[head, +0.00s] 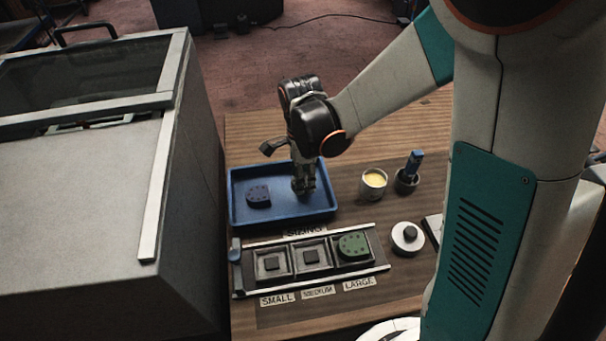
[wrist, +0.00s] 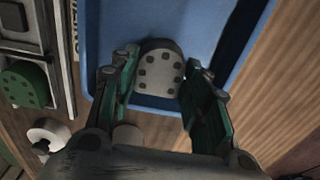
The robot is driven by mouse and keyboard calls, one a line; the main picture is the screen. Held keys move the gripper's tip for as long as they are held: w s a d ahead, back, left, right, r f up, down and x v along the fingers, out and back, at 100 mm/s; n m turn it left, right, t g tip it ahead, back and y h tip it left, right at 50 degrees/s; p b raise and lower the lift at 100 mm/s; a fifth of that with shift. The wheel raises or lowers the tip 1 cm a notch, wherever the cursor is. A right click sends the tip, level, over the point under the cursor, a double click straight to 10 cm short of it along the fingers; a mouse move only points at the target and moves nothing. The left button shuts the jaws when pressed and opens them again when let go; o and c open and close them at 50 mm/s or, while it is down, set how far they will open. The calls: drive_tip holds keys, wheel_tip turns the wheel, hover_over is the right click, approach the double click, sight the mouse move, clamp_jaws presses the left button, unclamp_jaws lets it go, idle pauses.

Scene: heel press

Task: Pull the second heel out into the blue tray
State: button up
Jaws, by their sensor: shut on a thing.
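The blue tray (head: 240,222) lies behind the sizing fixture. A dark blue heel (head: 258,196) rests in its left part. My gripper (head: 304,190) points down over the tray's right part. In the wrist view, my gripper (wrist: 161,60) is shut on a grey heel (wrist: 160,70) with several dark square marks, over the blue tray floor (wrist: 195,30). I cannot tell whether the grey heel touches the floor. A green heel (head: 354,245) sits in the LARGE nest of the fixture.
A large grey press (head: 75,215) stands close on the left. A pot of yellow stuff (head: 373,184), a cup with a blue-handled tool (head: 408,178) and a white round piece with a dark knob (head: 407,237) stand to the right. The wooden table behind the tray is clear.

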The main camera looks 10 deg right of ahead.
drive_tip(key=shift+f+b, duration=1.1)
drive_tip(key=shift+f, duration=0.3)
drive_tip(key=o, duration=1.1)
drive_tip(key=shift+o, duration=1.3)
drive_tip(key=shift+r, duration=0.15)
drive_tip(key=shift+r+p, duration=2.55)
drive_tip(key=shift+r, duration=0.85)
